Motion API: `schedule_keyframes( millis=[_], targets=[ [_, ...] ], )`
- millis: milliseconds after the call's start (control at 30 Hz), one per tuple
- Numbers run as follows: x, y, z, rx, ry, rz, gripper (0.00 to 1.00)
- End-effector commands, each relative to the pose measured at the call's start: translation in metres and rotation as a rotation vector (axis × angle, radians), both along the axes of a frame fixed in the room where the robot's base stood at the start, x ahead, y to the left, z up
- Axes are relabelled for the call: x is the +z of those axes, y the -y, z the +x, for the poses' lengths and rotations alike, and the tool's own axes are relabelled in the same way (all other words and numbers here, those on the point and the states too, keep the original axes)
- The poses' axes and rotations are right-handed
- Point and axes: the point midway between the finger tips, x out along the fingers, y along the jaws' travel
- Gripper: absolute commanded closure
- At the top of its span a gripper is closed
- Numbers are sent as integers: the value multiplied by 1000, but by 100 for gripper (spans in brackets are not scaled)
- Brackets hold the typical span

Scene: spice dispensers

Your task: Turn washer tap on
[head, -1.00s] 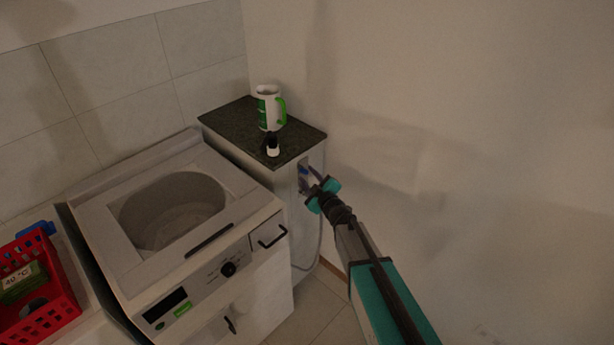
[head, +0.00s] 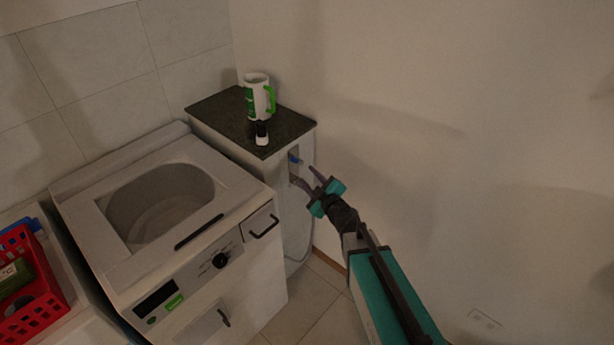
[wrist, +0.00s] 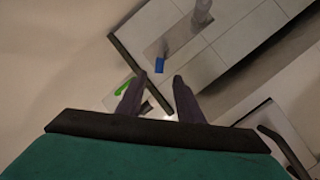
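The washer tap shows as a small blue handle (head: 294,157) in a recess on the side of the dark-topped cabinet. In the wrist view the blue handle (wrist: 159,65) lies beyond my fingertips, roughly between them in the picture. My gripper (head: 305,174) is just right of and below the tap in the head view, its fingers spread apart. In the wrist view my gripper (wrist: 159,81) also shows two separate fingertips with nothing held between them. The handle looks clear of the fingers, but the exact distance is hard to tell.
The washing machine (head: 200,255) stands left of the cabinet (head: 278,131). A red basket (head: 35,300) is far left. The wall is close on the right.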

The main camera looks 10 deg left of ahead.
Motion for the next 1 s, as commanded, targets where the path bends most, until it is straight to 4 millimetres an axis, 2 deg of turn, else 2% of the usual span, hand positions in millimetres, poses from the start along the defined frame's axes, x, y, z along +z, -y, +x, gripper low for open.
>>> schedule_keyframes(
  millis=[200, 533, 567, 700, 767, 867, 1000],
  targets=[
    [1, 6, -9, 0, 1, -1, 67],
    [2, 7, -9, -1, 0, 0, 67],
    [2, 7, -9, -1, 0, 0, 68],
    [-2, 10, -8, -12, -7, -1, 92],
    [-7, 16, -7, -29, -20, -2, 100],
    [-22, 32, -5, -82, -56, -6, 100],
    [-61, 73, -3, -206, -149, -15, 100]
  ],
)
